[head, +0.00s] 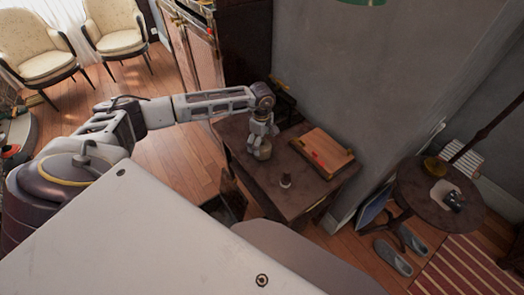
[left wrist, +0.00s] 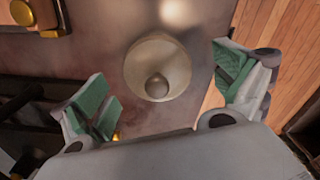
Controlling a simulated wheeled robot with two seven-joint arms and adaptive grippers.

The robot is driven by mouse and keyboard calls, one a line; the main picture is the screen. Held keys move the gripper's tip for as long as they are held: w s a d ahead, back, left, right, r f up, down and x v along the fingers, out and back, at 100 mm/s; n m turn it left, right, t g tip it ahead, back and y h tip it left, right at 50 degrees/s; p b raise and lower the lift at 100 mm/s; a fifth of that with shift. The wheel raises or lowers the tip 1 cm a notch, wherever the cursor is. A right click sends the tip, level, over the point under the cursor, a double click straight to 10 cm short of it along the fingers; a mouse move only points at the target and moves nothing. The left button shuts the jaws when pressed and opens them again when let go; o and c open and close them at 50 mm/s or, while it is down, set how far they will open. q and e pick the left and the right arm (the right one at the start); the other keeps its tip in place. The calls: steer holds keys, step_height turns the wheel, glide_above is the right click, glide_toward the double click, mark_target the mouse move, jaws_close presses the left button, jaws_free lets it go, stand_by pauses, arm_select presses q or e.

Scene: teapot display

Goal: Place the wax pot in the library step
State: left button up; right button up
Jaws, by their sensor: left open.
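A small round pale-tan pot (head: 264,153), which looks like the wax pot, stands on the dark wooden table (head: 262,180). In the left wrist view the pot (left wrist: 132,72) is seen from above, with a round knob or ball shape at its middle. My left gripper (head: 262,138) is right over the pot, pointing down. Its green-padded fingers (left wrist: 162,82) are spread on either side of the pot, with gaps showing. My right gripper is out of view. I cannot tell for certain which thing is the library step; a dark open wooden piece (head: 228,200) stands low beside the table.
A wooden box or board (head: 322,150) with a red item lies at the table's back right. A wall rises behind. A round side table (head: 410,190) and grey slippers (head: 393,257) are at the right.

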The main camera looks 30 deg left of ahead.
mark_target(262, 145)
arm_select(q)
steer(key=shift+w+f+p, duration=0.15)
steer(key=shift+f+p, duration=0.15)
steer(key=shift+f, duration=2.3)
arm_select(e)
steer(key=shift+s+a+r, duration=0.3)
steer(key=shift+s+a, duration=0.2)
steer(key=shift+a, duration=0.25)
